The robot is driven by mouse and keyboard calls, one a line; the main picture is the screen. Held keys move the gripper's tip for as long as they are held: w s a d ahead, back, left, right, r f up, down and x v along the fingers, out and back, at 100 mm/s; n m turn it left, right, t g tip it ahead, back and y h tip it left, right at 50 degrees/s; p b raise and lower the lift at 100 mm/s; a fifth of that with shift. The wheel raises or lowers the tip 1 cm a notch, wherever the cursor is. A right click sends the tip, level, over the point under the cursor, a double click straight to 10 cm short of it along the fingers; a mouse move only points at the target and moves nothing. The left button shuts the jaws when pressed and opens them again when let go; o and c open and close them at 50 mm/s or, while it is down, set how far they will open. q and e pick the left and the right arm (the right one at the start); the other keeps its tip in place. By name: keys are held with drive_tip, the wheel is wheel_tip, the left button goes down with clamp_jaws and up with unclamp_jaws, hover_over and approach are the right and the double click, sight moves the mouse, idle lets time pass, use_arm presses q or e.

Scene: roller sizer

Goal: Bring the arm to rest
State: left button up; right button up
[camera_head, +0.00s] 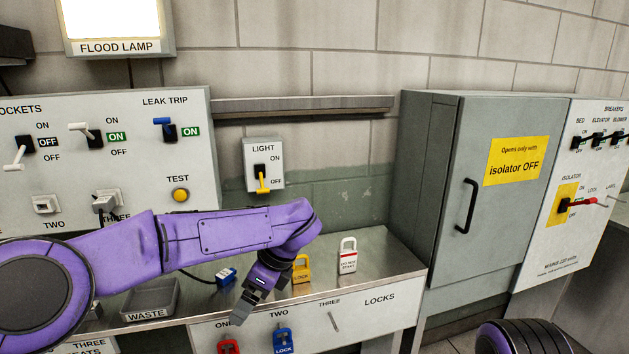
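My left arm (215,235) is purple and comes in from the left, bent down at the wrist. My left gripper (244,309) points down in front of the grey shelf (375,262), beside a yellow padlock (301,270). I see its fingers edge-on, so I cannot tell whether they are open or shut; no held object shows. Part of my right arm (525,339) shows at the bottom right corner; its gripper is out of view.
A white padlock (348,257) stands on the shelf. A blue plug (226,276) and a waste tray (150,300) lie left of my gripper. Red (229,347) and blue (284,341) padlocks hang below. A closed grey cabinet (495,190) and switch panels line the wall.

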use_arm(q)
drive_tip(key=w+a+f+m+t+y, duration=0.2)
drive_tip(key=a+f+m+t+y, duration=0.3)
drive_tip(key=m, duration=0.6)
drive_tip(key=s+a+f+m+t+h, duration=0.2)
drive_tip(key=s+f+m, duration=0.1)
drive_tip(key=f+m, duration=0.75)
drive_tip(key=s+a+f+m+t+h, duration=0.2)
drive_tip(key=s+a+f+m, duration=0.1)
drive_tip(key=f+m, duration=0.75)
drive_tip(key=s+a+f+m+g+h, duration=0.1)
drive_tip(key=s+a+f+m+g, duration=0.1)
drive_tip(key=s, duration=0.8)
drive_tip(key=s+a+f+m+g+h, duration=0.1)
drive_tip(key=s+a+f+m+g, duration=0.1)
drive_tip(key=s+f+m, duration=0.3)
drive_tip(key=s+a+f+m+g+h, duration=0.1)
drive_tip(key=s+m, duration=0.5)
drive_tip(key=s, duration=0.8)
wheel_tip(320, 180, down, 3)
drive_tip(key=shift+s+a+r+g+h, duration=0.15)
drive_tip(key=shift+s+a+g+h, duration=0.25)
drive_tip(key=shift+a, duration=0.8)
drive_tip(key=shift+w, duration=0.1)
